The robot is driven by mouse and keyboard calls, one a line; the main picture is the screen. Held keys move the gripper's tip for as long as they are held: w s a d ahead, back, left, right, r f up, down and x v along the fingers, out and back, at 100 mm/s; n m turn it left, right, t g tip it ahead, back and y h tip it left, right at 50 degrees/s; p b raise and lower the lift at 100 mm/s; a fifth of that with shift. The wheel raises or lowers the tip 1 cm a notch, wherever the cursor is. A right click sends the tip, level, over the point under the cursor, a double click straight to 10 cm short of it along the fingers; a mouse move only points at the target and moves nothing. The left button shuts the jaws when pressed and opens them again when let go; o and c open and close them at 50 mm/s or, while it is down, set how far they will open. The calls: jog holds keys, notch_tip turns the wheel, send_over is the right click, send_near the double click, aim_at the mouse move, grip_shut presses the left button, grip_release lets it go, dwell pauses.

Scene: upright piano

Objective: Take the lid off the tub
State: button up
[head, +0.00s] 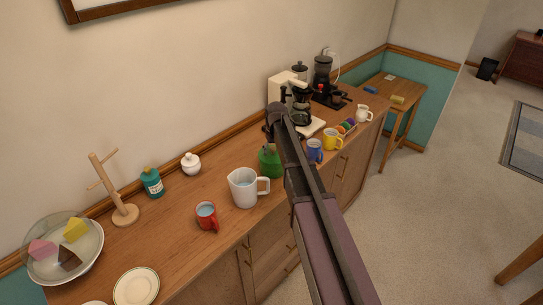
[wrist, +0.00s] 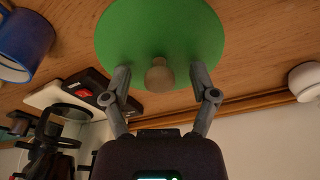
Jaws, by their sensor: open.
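The green tub (head: 270,162) stands on the wooden sideboard, partly hidden behind my arm in the head view. In the wrist view its round green lid (wrist: 160,28) fills the top middle, with a tan knob (wrist: 159,76) at its centre. My gripper (wrist: 160,72) is open, one finger on each side of the knob with a gap on both sides. Nothing is held. The lid appears to be on the tub. In the head view my arm hides most of the gripper.
A white measuring jug (head: 243,188) stands close to the left of the tub and a blue mug (head: 314,151) to its right. The coffee maker (head: 299,112) stands behind, near the wall.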

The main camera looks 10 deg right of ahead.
aim_at(273, 148)
grip_shut()
jog(key=shift+r, duration=0.1)
dwell(0.3)
notch_tip(273, 148, up, 10)
jog(key=p, duration=1)
dwell(0.6)
